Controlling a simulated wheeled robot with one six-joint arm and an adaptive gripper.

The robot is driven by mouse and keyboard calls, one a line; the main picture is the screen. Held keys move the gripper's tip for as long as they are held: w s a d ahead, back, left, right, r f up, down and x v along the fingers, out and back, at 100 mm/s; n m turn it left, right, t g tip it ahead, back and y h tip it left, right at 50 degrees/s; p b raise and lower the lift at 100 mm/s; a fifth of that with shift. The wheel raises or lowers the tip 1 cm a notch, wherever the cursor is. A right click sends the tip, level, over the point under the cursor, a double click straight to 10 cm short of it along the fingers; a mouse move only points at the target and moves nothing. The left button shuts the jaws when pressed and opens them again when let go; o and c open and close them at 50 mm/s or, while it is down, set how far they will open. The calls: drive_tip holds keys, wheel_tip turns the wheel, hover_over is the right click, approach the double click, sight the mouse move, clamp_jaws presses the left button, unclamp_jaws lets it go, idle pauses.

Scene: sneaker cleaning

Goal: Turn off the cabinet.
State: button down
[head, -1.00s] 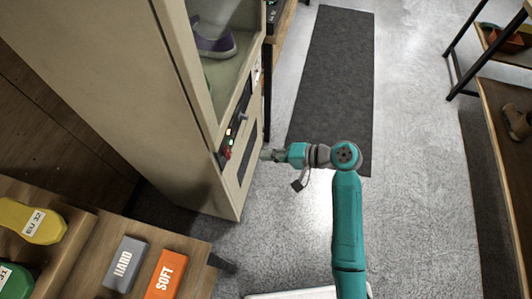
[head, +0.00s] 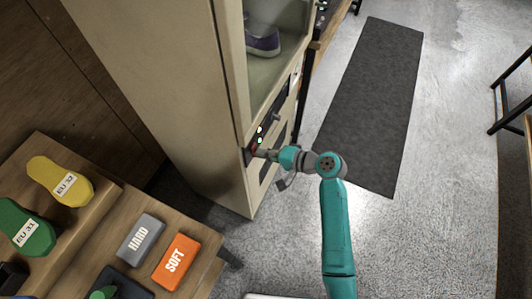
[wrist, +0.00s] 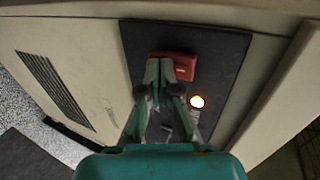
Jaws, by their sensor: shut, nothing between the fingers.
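The beige cabinet (head: 165,75) stands left of centre in the head view, with a sneaker (head: 262,41) behind its window. Its dark control panel (head: 272,112) has small lit lamps. In the wrist view the panel (wrist: 222,55) carries a red switch (wrist: 184,65) and a glowing lamp (wrist: 197,101). My gripper (head: 266,154) is shut and empty, at the lower part of the panel. In the wrist view its fingertips (wrist: 168,68) overlap the red switch's left part and hide it. I cannot tell whether they touch it.
A vent grille (wrist: 55,84) is on the cabinet front. A wooden bench at lower left holds a grey HARD box (head: 141,239), an orange SOFT box (head: 176,261) and yellow and green sole shapes (head: 60,181). A dark floor mat (head: 372,100) lies on the open floor to the right.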

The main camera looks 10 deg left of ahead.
drive_tip(key=shift+a+f+y, duration=0.2)
drive_tip(key=shift+a+y, duration=0.05)
drive_tip(key=shift+y, duration=0.15)
drive_tip(key=shift+r, duration=0.1)
drive_tip(key=shift+r, duration=0.75)
